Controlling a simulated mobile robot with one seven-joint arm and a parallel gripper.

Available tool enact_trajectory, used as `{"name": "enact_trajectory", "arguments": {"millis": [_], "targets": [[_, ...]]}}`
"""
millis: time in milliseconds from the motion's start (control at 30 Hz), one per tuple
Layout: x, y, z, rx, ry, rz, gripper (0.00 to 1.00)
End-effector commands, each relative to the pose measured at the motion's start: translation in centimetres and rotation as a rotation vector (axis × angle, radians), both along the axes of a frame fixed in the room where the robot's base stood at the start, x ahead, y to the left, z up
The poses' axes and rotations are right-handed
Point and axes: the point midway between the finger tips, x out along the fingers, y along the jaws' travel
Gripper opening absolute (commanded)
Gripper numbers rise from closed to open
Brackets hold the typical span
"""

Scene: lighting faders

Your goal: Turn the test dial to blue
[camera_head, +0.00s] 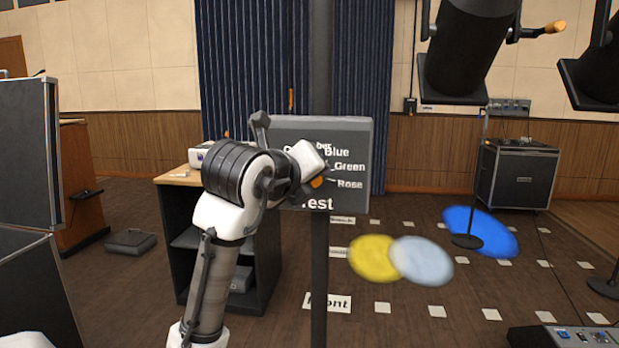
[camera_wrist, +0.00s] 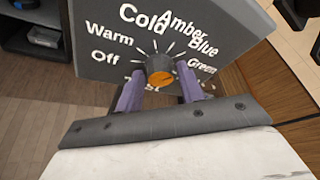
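The test dial (camera_wrist: 159,66) is a dark round knob with an orange part (camera_wrist: 160,79), on a grey panel (camera_wrist: 98,63). Labels around it read Off, Warm, Cold, Amber, Blue and Green; Blue (camera_wrist: 204,44) is at its upper right. I cannot tell which label the dial points at. My gripper (camera_wrist: 161,84) has its purple fingers apart, one on each side of the dial, with a small gap seeming to show. In the head view the panel (camera_head: 352,140) stands on a post. My wrist covers its left part, and only a bit of orange (camera_head: 316,182) shows.
A dark desk (camera_head: 175,178) stands behind my arm on the left. Stage lights (camera_head: 465,55) hang at the upper right. Yellow (camera_head: 372,260), pale and blue (camera_head: 490,236) light spots lie on the floor. A console (camera_head: 570,338) is at the lower right.

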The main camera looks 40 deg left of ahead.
Motion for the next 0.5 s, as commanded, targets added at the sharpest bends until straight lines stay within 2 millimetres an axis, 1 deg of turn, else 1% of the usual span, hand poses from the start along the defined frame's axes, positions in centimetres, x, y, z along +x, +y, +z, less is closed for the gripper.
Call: {"name": "enact_trajectory", "arguments": {"millis": [33,100,367,500], "targets": [[0.0,0.0,0.0,0.000,0.001,-0.001,0.44],[0.0,0.0,0.0,0.000,0.001,-0.001,0.51],[-0.1,0.0,0.0,-0.001,0.001,-0.001,0.51],[-1.0,-0.3,0.3,0.000,-0.001,-0.001,0.51]]}}
